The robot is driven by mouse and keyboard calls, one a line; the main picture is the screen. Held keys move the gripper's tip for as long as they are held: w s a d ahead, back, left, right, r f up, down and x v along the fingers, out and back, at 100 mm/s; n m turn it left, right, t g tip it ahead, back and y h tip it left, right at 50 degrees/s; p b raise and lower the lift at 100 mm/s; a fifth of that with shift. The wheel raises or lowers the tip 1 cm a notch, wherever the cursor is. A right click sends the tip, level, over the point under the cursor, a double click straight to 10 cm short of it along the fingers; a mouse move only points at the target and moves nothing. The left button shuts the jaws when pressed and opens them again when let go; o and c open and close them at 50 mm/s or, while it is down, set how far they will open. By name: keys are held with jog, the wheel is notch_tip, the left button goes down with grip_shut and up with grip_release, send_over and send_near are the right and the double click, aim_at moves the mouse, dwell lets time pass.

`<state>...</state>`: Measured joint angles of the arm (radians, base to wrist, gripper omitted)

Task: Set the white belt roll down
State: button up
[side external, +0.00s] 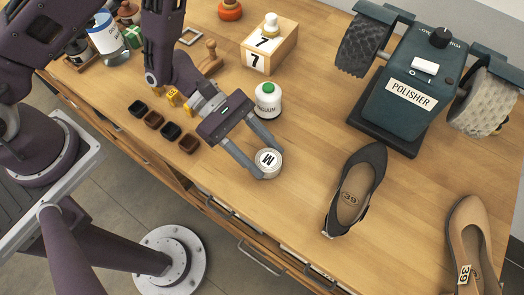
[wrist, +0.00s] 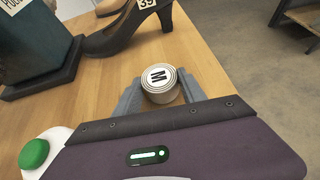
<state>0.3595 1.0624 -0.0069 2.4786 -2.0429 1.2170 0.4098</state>
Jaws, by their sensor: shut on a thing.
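The white belt roll (side external: 267,162) is a small round coil with a black M on its top. My gripper (side external: 265,163) is shut on it, with one finger on each side. In the wrist view the roll (wrist: 159,84) sits upright between the fingertips of my gripper (wrist: 160,92), its coiled edge showing. The roll is close to the wooden worktop (side external: 330,120), near its front edge. I cannot tell whether its underside touches the wood.
A white bottle with a green cap (side external: 267,99) stands just behind my gripper. A black shoe (side external: 356,190) is to the right, with a tan shoe (side external: 470,240) beyond. The polisher (side external: 405,95) stands at the back right. Several small dark pots (side external: 162,126) are on the left.

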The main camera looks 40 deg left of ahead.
jog(key=shift+f, duration=0.1)
jog(key=o, duration=1.5)
jog(key=shift+c, duration=0.2)
